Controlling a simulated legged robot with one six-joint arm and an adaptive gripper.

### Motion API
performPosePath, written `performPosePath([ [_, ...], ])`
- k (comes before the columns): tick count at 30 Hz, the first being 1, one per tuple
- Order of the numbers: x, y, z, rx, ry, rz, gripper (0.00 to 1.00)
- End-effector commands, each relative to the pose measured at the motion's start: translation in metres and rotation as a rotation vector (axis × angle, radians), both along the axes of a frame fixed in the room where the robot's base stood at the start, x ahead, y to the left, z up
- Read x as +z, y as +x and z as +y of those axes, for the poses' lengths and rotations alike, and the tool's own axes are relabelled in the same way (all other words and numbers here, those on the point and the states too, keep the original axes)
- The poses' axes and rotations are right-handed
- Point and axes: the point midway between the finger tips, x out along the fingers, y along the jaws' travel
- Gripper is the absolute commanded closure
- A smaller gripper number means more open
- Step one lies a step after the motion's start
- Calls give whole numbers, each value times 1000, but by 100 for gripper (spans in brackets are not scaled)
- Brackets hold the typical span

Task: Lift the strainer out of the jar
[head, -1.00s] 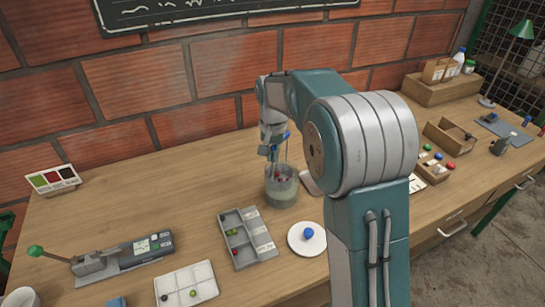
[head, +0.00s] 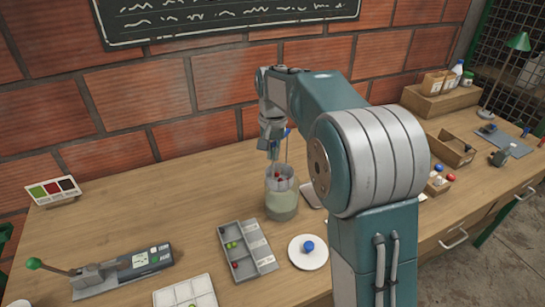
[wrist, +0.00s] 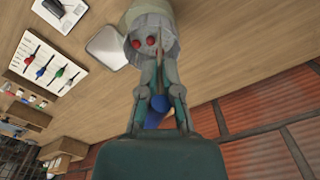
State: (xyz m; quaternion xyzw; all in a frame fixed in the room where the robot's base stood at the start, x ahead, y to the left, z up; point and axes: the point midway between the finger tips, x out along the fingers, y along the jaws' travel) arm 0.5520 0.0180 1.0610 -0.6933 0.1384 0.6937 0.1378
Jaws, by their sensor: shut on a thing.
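The glass jar (head: 281,207) stands on the bench and holds pale greenish liquid. The grey strainer (head: 281,182), with red cherries in it, is at the jar's mouth. Its upper part shows above the rim; whether its bottom is clear of the jar, I cannot tell. My gripper (head: 271,146) is above the jar, shut on the strainer's upright handle, which has a blue end (head: 288,132). In the wrist view the gripper's fingers (wrist: 160,90) close on the handle, and the strainer (wrist: 152,42) shows beyond with two red cherries in it.
A grey compartment tray (head: 247,251) and a white plate (head: 296,260) with a blue object lie in front of the jar. A device with a green-knobbed lever (head: 110,272) stands at left. The brick wall (head: 180,90) rises behind. Bare bench lies left of the jar.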

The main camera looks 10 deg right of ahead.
Motion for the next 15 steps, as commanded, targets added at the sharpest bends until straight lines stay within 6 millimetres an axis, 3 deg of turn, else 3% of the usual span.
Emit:
performPosePath([
  [15, 27, 0, 0, 0, 0, -2, 100],
])
